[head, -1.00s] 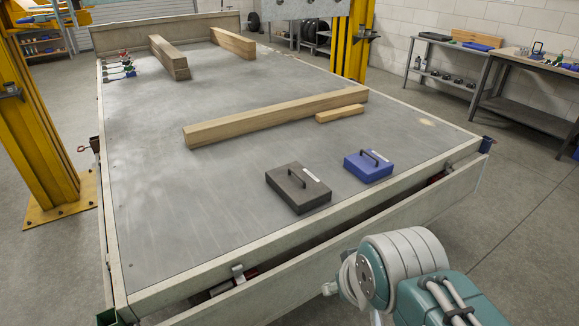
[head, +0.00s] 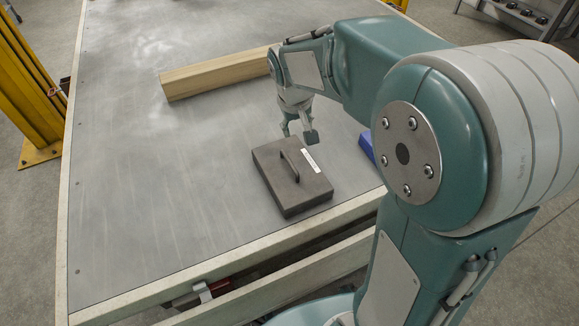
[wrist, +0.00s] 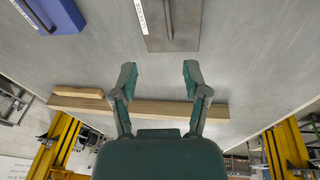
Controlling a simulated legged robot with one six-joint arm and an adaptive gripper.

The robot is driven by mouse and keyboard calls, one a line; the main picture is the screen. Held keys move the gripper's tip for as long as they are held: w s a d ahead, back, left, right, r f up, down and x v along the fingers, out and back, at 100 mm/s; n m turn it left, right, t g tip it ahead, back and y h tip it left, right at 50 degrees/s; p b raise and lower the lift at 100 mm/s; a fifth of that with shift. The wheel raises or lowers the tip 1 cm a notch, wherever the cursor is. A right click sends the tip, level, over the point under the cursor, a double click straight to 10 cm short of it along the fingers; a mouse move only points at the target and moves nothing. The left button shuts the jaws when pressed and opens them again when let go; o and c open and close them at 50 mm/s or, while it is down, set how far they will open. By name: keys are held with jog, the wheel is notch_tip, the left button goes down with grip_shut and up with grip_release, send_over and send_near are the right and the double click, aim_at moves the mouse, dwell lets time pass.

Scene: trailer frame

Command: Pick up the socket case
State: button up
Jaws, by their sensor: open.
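My gripper (head: 299,135) is open and empty, above the far side of the grey case. Its two fingers (wrist: 158,75) stand apart in the wrist view.
A long timber beam (head: 215,76) lies across the bed behind the grey case. A shorter wood piece (wrist: 80,92) lies beside it. The trailer bed (head: 150,190) is clear left of the case. Yellow posts (head: 28,100) stand beyond the bed.

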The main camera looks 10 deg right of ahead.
jog(key=w+a+f+n+g, duration=0.1)
jog(key=w+f+g, duration=0.1)
jog(key=w+f, duration=0.9)
send_over(289, 161)
jog(key=shift+h, duration=0.4)
jog(key=f, duration=0.7)
jog(key=shift+s+a+f, duration=0.1)
jog(key=shift+s+a, duration=0.05)
jog(key=shift+a, duration=0.05)
jog(key=shift+w+d+f, duration=0.1)
jog(key=shift+d+f, duration=0.05)
jog(key=shift+f, duration=1.45)
jog(key=shift+w+d+f, duration=0.1)
jog(key=shift+f, duration=1.45)
jog(key=shift+r, duration=0.1)
grip_shut()
